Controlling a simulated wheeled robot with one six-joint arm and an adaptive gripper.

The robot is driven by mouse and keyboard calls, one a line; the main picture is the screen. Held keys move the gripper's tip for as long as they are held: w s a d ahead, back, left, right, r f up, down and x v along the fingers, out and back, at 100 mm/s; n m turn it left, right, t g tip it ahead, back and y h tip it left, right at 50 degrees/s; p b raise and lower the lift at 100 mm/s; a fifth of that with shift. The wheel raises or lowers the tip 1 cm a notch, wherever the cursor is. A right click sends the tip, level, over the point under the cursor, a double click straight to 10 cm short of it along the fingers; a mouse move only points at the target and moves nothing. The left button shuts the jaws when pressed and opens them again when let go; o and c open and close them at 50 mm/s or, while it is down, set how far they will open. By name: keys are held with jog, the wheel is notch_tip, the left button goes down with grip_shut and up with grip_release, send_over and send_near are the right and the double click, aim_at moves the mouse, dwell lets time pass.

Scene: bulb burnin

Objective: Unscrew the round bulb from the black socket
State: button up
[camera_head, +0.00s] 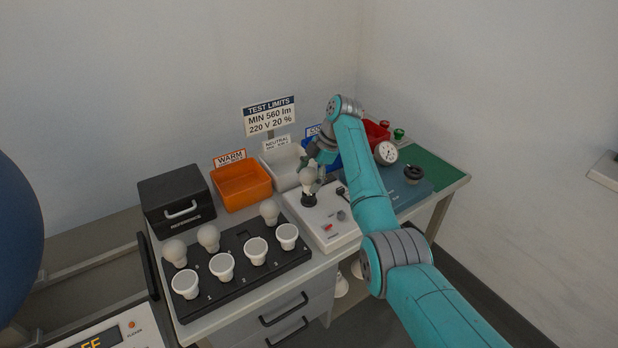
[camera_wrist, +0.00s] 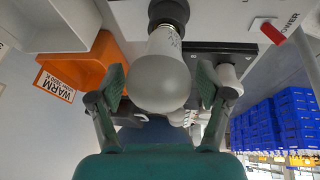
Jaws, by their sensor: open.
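The round bulb (camera_head: 308,178) stands upright in the black socket (camera_head: 309,200) on a white test box (camera_head: 330,225). In the wrist view the frosted bulb (camera_wrist: 160,78) hangs from the black socket (camera_wrist: 168,12), as that picture is upside down. My gripper (camera_wrist: 162,88) is open, with one finger on each side of the bulb's globe. Gaps show between the fingers and the glass. In the head view my gripper (camera_head: 318,168) is partly hidden at the bulb, behind my arm.
A black tray (camera_head: 240,262) with several bulbs and white cups stands to the left. Behind are a black box (camera_head: 176,200), an orange WARM bin (camera_head: 241,185), a white bin (camera_head: 283,166) and a sign (camera_head: 270,115). A red switch (camera_wrist: 270,33) is near the socket. A gauge (camera_head: 386,152) stands right.

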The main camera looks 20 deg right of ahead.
jog(key=m+t, duration=0.1)
jog(key=m, duration=0.1)
jog(key=m+t, duration=0.1)
jog(key=m, duration=0.2)
jog(key=shift+h, duration=0.4)
jog(key=m+t, duration=0.1)
jog(key=m, duration=0.2)
jog(key=m+h, duration=0.1)
jog(key=m, duration=0.2)
jog(key=shift+a+t+h, duration=0.1)
jog(key=shift+t+h, duration=0.2)
jog(key=shift+t, duration=0.1)
jog(key=m+h, duration=0.1)
jog(key=m, duration=0.1)
jog(key=m+h, duration=0.1)
jog(key=m, duration=0.2)
jog(key=shift+w+t, duration=0.1)
jog(key=shift+t, duration=0.2)
jog(key=m+h, duration=0.2)
jog(key=m, duration=0.3)
